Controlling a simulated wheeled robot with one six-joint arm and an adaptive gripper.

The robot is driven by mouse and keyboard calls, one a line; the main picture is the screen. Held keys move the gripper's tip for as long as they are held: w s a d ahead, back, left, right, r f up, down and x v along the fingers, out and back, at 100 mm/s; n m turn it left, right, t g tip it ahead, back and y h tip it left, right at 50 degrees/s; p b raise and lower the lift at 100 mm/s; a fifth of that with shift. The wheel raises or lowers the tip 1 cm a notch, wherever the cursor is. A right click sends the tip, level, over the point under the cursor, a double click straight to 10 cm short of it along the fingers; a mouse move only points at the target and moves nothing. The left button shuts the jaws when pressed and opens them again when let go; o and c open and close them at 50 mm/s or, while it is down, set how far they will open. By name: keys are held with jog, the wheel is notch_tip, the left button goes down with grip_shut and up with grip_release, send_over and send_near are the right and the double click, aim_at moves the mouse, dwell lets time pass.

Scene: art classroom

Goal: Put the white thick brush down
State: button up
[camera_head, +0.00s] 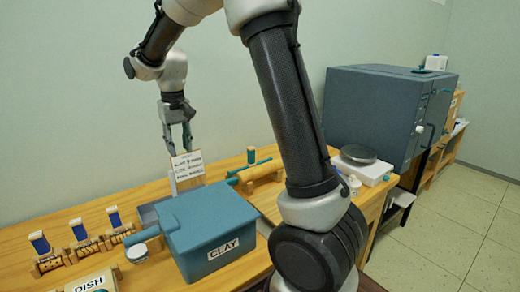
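My gripper (179,144) points down at the left of the view, just above or behind a small white card with dark lettering (187,166). Its two fingers look a little apart, but the card is close to their tips, and I cannot tell whether anything is between them. I cannot make out a white thick brush; it may be hidden behind the card or too small to see. A grey tray (147,214) lies below the card, partly hidden by the blue box.
A blue box labelled CLAY (208,225) stands in front of the gripper. Blue-handled stamps (80,232) stand at left, near a DISH sign (90,284). A wooden roller (258,171), a scale (362,162) and a large blue-grey kiln (375,110) are to the right.

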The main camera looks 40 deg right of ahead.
jog(key=s+d+r+t, duration=0.1)
jog(key=s+d+r, duration=0.3)
jog(key=s, duration=0.4)
jog(key=s+d+r+t, duration=0.1)
jog(key=s+d+r, duration=0.35)
jog(key=s, duration=0.45)
jog(key=s+d+f+t, duration=0.1)
jog(key=s+d, duration=0.2)
jog(key=s, duration=1)
jog(key=shift+s+d+f+t, duration=0.2)
jog(key=shift+f+t, duration=0.1)
